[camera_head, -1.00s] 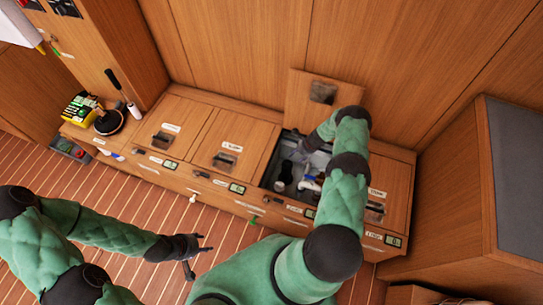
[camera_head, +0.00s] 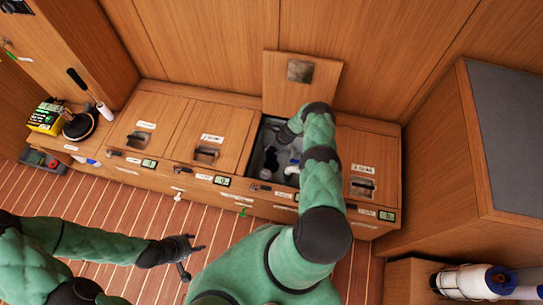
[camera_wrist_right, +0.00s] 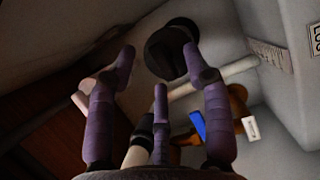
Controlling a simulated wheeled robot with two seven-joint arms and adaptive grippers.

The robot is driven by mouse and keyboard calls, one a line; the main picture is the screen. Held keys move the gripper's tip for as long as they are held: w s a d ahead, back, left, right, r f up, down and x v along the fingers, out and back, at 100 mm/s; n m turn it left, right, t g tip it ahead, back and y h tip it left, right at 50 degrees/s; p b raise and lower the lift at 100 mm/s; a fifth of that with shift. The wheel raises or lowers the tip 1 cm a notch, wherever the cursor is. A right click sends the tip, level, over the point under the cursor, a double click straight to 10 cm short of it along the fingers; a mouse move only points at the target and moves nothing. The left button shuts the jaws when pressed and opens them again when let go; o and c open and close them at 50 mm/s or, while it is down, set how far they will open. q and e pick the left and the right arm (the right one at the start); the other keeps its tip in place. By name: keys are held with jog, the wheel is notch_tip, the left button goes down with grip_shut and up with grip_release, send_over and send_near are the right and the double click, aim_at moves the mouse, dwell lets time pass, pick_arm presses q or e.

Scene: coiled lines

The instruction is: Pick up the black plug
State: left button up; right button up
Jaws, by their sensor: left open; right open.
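A dark, round-topped object that looks like the black plug (camera_wrist_right: 166,52) lies inside the open locker, ahead of my right gripper (camera_wrist_right: 160,75) in the right wrist view. The fingers of that gripper are spread, with nothing between them, and stand apart from the plug. In the head view my right gripper reaches down into the locker and is partly hidden by my arm. A black thing (camera_head: 271,158) shows in the locker there; I cannot tell whether it is the same plug. My left gripper (camera_head: 195,257) is open and empty above the floor.
The locker's lid (camera_head: 300,80) leans upright against the back wall. A pale rod (camera_wrist_right: 215,80), a blue piece (camera_wrist_right: 198,125) and a brown object (camera_wrist_right: 238,105) lie inside, close to the fingers. Closed lids flank the opening. A grey-topped cabinet (camera_head: 513,135) stands at the right.

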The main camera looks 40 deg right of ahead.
jog(key=shift+f, duration=0.1)
grip_shut()
dwell(0.3)
notch_tip(320, 180, up, 10)
jog(key=p, duration=0.5)
jog(key=shift+r, duration=0.2)
dwell(0.4)
